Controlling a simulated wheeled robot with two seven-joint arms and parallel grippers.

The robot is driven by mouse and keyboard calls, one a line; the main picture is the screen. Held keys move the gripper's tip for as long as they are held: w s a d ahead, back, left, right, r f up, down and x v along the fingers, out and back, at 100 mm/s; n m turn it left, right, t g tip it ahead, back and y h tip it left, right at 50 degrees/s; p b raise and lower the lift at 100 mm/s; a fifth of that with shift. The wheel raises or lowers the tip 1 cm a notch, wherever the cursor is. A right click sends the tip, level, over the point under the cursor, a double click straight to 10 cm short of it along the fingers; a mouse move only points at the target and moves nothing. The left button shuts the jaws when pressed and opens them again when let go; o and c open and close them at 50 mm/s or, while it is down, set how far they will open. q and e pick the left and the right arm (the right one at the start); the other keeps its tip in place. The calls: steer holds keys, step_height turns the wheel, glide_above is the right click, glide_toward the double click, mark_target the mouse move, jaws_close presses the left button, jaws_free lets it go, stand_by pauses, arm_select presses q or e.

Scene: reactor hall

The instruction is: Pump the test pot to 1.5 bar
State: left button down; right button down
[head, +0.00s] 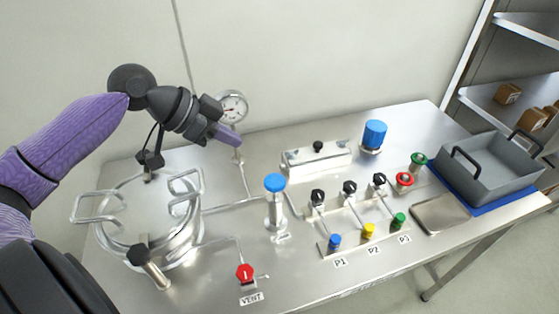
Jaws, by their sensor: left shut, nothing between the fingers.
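The steel test pot (133,237) stands at the left of the bench, with wire handles and black-knobbed clamps on its lid. A round pressure gauge (233,106) stands behind it on a thin pipe; its reading is too small to tell. My left gripper (232,142) is shut and empty, just in front of and below the gauge dial. Valves labelled P1 (334,242), P2 (369,231) and P3 (398,221) have blue, yellow and green knobs. My right gripper is out of view.
A blue-capped post (275,184) stands mid-bench; another blue-capped fitting (375,134) is behind. A steel box (315,158) has a black knob. Red (405,180) and green (418,160) knobs stand near a grey tray (492,182). Shelves are at the right.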

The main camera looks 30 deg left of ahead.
arm_select(q)
steer(key=b, duration=0.1)
glide_above(269, 188)
steer(key=w, duration=0.1)
steer(key=f, duration=0.7)
steer(key=shift+w+a+f, duration=0.1)
steer(key=shift+w+a, duration=0.05)
steer(key=shift+a, duration=0.15)
step_height(269, 188, down, 4)
steer(key=shift+a+r, duration=0.1)
steer(key=shift+r, duration=0.15)
steer(key=shift+f, duration=0.3)
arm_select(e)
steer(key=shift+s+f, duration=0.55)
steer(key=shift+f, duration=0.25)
